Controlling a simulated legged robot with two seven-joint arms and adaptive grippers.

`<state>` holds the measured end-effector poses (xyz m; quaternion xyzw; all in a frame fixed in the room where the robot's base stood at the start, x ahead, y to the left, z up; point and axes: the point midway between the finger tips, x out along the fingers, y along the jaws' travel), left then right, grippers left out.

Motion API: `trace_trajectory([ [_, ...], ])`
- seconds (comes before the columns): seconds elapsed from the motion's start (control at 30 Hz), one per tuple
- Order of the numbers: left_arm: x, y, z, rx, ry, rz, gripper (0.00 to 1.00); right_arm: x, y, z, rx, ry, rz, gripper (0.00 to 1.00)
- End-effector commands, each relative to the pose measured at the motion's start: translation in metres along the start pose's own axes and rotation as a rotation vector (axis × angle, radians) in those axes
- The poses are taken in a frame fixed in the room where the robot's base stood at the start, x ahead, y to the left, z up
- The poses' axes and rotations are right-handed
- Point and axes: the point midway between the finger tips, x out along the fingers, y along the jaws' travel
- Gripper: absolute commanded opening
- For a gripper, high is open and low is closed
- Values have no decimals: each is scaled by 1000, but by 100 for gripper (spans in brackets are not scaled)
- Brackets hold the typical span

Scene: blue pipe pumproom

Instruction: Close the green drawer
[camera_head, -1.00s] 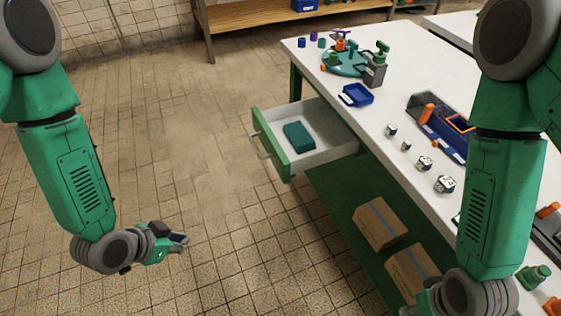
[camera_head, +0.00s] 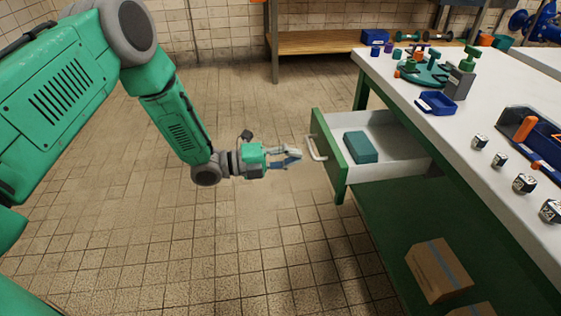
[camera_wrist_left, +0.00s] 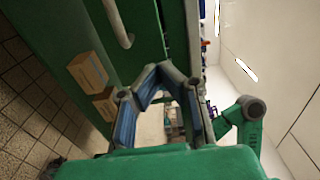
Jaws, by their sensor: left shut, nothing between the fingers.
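The green drawer (camera_head: 329,158) stands pulled out from the left side of the workbench, with its white inside showing. A pale bar handle (camera_head: 315,149) is on its green front, and a teal box (camera_head: 361,147) lies inside. My left gripper (camera_head: 297,157) is shut and empty, just left of the handle, pointing at the drawer front. A small gap seems to show between its fingertips and the handle. In the left wrist view the handle (camera_wrist_left: 118,24) and the green front show beyond the gripper (camera_wrist_left: 158,85). My right gripper is out of view.
The white workbench top (camera_head: 455,120) carries a blue tray (camera_head: 436,103), a green turntable (camera_head: 424,73) and several small white blocks. Cardboard boxes (camera_head: 437,270) sit on the green lower shelf. The tiled floor (camera_head: 250,235) in front of the drawer is clear.

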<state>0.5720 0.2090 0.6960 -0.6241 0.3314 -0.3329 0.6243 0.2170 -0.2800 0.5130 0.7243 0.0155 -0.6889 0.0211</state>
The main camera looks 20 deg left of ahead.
Motion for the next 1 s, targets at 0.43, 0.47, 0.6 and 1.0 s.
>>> trace_trajectory([
  [0.43,69,1,0,-1,-1,0,0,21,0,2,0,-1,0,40],
  [0.47,70,1,0,-2,-1,0,0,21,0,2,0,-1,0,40],
  [0.6,73,0,0,-3,-1,0,0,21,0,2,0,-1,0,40],
  [1.0,82,1,-3,-2,0,0,0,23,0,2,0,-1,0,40],
])
